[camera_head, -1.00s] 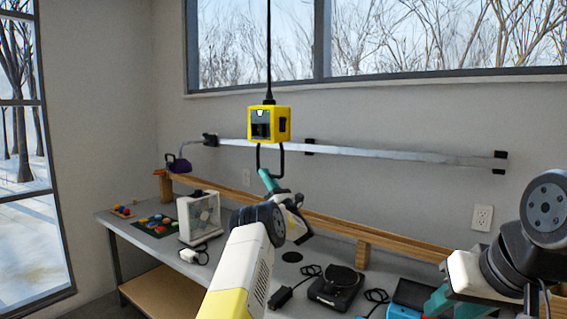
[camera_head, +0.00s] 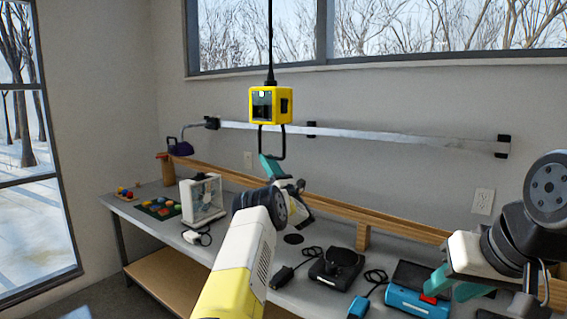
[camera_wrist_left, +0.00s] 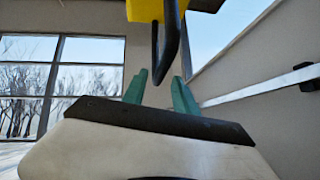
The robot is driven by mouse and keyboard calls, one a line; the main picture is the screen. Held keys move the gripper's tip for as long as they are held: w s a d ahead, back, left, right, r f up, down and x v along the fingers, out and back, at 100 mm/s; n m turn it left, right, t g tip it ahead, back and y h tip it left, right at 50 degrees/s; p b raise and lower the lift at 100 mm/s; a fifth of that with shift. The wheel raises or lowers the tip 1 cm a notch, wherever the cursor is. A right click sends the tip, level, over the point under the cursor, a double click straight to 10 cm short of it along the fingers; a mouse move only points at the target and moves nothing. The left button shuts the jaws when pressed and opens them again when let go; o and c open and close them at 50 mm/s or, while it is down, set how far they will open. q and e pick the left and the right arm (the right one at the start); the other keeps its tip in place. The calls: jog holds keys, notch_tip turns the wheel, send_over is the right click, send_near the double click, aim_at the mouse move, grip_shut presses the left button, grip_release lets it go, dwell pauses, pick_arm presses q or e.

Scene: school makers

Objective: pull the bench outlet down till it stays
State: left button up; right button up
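The bench outlet is a yellow box (camera_head: 270,105) with dark sockets, hanging on a black cord in the middle of the head view. A black U-shaped handle (camera_head: 283,143) hangs under it. My left gripper (camera_head: 269,166) is just below the handle's bottom bar. In the left wrist view, its two teal fingers (camera_wrist_left: 160,90) stand apart, and the handle (camera_wrist_left: 168,45) comes down to the gap between them; I cannot tell whether they touch. The yellow box (camera_wrist_left: 150,9) is cut by the top edge there. My right gripper (camera_head: 453,287) is open, low at the right.
The long bench (camera_head: 165,205) carries a fan box (camera_head: 203,199), a black device (camera_head: 336,266) and a blue case (camera_head: 415,303) near my right gripper. A wall rail (camera_head: 400,137) runs behind the outlet. The air around the outlet looks clear.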

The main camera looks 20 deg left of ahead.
pick_arm(q)
jog(key=v, duration=0.7)
jog(key=shift+d+f, duration=0.2)
jog(key=shift+f, duration=0.1)
jog(key=shift+s+d, duration=0.1)
jog(key=shift+s, duration=0.1)
